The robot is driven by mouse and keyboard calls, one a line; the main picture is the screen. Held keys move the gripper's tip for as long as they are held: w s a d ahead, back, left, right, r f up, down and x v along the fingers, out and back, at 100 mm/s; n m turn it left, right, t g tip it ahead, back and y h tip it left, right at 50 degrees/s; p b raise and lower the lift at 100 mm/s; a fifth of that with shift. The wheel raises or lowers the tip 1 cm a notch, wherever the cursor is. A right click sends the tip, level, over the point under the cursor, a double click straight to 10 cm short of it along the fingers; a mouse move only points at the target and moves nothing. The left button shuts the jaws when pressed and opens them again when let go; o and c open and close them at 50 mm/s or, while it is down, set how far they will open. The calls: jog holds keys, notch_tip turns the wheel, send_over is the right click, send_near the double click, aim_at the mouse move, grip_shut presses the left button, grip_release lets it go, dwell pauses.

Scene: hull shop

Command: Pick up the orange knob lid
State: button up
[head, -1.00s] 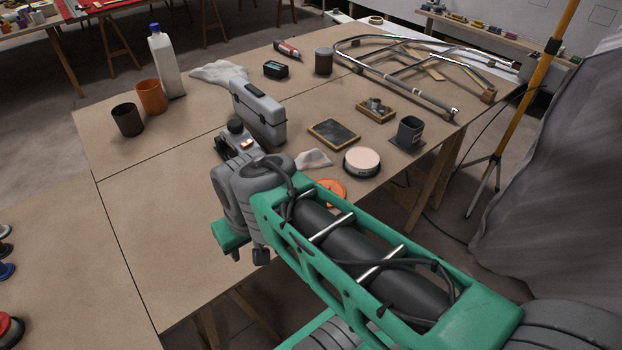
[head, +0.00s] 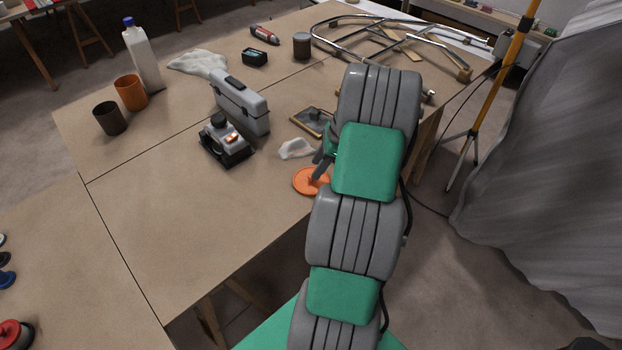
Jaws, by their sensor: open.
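The orange knob lid (head: 302,184) lies on the brown table near its front edge, a flat disc with a raised knob. Its right side is partly covered by my arm. My gripper (head: 320,167) shows only in part, just left of my arm, with its dark fingers pointing down over the lid's knob area. It is open, and the far finger is largely hidden. I cannot tell whether the fingers touch the knob or how high they are above it.
A white crumpled cloth (head: 296,149) lies just behind the lid, with a dark framed tray (head: 312,121) beyond. A grey device (head: 226,141) and a grey toolbox (head: 240,104) stand to the left. The table's front left is clear. A yellow stand (head: 497,75) is at right.

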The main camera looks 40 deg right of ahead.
jog(key=x, duration=0.4)
jog(key=shift+s, duration=0.1)
jog(key=shift+r, duration=0.1)
jog(key=shift+c, duration=0.6)
grip_shut()
